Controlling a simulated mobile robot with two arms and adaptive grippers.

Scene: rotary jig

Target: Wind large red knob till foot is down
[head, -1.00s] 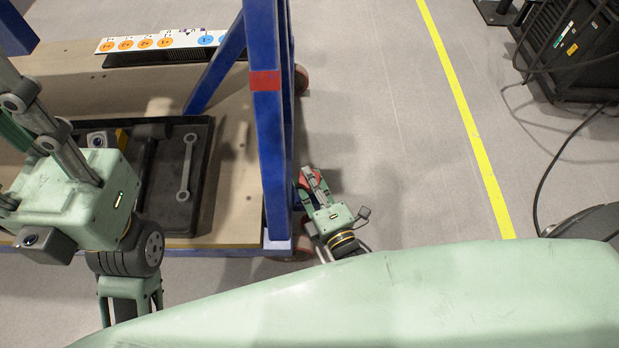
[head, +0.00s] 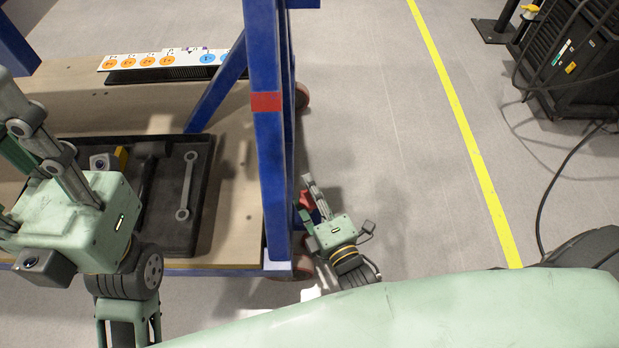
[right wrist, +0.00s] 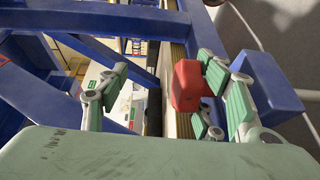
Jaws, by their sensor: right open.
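The red knob (head: 306,199) is low beside the blue post's right side in the head view. In the right wrist view it is a red block (right wrist: 187,85) between the spread fingers, closer to the right-hand one. My right gripper (head: 311,203) is open around the knob's place; whether a finger touches it I cannot tell. The right gripper also shows with both fingers apart in the right wrist view (right wrist: 166,78). My left gripper is large at the left of the head view; its fingertips are not clearly shown. I cannot make out the foot.
The blue post (head: 268,150) with a red band stands left of my right gripper. A black tray (head: 208,215) with a wrench (head: 187,187) lies on the wooden deck (head: 238,200). Floor is free up to the yellow line (head: 455,120); a black cabinet (head: 570,60) stands beyond.

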